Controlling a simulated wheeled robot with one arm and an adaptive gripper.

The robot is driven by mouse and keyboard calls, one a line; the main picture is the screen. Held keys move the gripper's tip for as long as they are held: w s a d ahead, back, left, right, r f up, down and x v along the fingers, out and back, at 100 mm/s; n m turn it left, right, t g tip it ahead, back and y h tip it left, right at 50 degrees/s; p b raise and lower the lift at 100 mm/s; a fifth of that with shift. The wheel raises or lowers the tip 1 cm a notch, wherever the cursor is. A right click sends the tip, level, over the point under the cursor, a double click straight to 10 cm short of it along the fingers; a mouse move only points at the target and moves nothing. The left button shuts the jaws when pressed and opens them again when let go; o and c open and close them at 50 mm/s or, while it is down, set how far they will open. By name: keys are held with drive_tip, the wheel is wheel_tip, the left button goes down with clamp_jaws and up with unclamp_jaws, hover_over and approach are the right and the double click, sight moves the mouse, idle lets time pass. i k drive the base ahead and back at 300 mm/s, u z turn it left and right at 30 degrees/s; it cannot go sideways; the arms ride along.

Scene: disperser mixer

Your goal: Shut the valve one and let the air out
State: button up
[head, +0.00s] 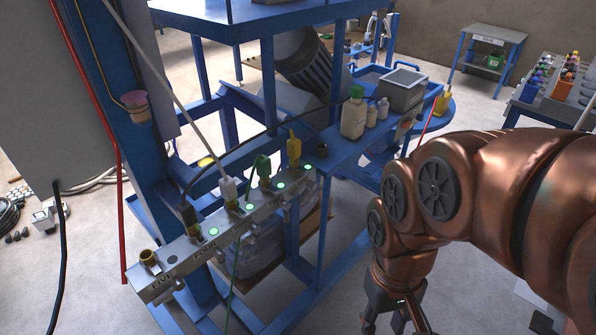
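A grey valve manifold (205,246) runs diagonally on the blue frame, left of my arm. The words FIVE and FOUR can be read at its left end; the labels farther right are too small to read, so I cannot tell which valve is one. Along its top stand a bare brass fitting (149,258), a dark connector (190,216), a white one (228,190), a green one (263,168) and a yellow one (293,148). Several green lights glow between them. My gripper (396,322) hangs low, right of the manifold and apart from it. Its fingertips are cut off by the bottom edge.
A blue shelf (345,148) behind the manifold holds a green-capped bottle (354,112), smaller bottles and a grey box (402,90). Blue posts and hanging hoses surround the manifold. A side table (487,42) stands far back. Floor (345,255) is clear between frame and gripper.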

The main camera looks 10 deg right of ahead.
sight(306, 193)
drive_tip(key=u, duration=0.55)
drive_tip(key=k, duration=1.25)
drive_tip(key=u, duration=0.65)
drive_tip(key=i, duration=0.8)
drive_tip(key=u, duration=0.05)
